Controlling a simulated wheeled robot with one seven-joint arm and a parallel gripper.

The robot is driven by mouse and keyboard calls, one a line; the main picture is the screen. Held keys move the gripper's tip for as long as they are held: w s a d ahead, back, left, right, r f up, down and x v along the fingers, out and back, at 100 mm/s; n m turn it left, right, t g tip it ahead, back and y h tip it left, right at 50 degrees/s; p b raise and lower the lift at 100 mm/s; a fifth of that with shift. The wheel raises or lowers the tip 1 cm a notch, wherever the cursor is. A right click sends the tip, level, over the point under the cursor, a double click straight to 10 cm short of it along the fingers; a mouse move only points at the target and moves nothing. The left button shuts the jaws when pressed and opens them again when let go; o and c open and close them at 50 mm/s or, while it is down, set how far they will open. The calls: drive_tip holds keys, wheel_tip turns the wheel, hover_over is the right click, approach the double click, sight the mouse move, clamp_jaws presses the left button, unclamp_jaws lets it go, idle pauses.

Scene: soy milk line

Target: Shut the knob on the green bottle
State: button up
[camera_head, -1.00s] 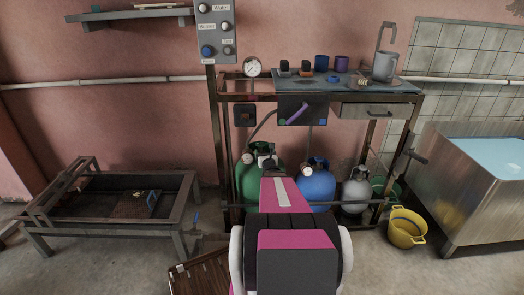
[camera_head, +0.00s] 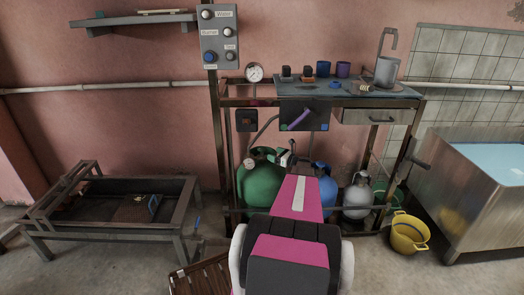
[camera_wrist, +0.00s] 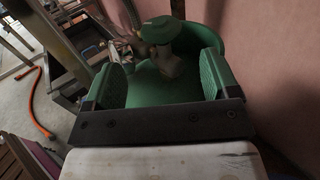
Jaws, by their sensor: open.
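The green bottle (camera_head: 258,188) stands under the workbench, left of my arm in the head view. Its rounded green top (camera_wrist: 150,88) fills the middle of the wrist view. The green knob (camera_wrist: 165,30) sits on the bottle's neck there, beyond my fingertips and roughly centred between them. My gripper (camera_wrist: 162,65) is open, with one finger on each side and nothing between the pads touching the knob that I can see. In the head view my gripper (camera_head: 288,156) is at the bottle's upper right; its fingers are too small to make out.
A blue bottle (camera_head: 326,186) stands right of the green one, partly behind my arm, with a grey bottle (camera_head: 357,196) beyond. The workbench (camera_head: 420,98) frame surrounds them. A hose (camera_head: 264,130) and gauge (camera_head: 254,73) are above. An orange hose (camera_wrist: 38,105) lies on the floor.

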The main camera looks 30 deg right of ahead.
sight(262, 147)
drive_tip(key=x, duration=0.9)
drive_tip(key=c, duration=0.9)
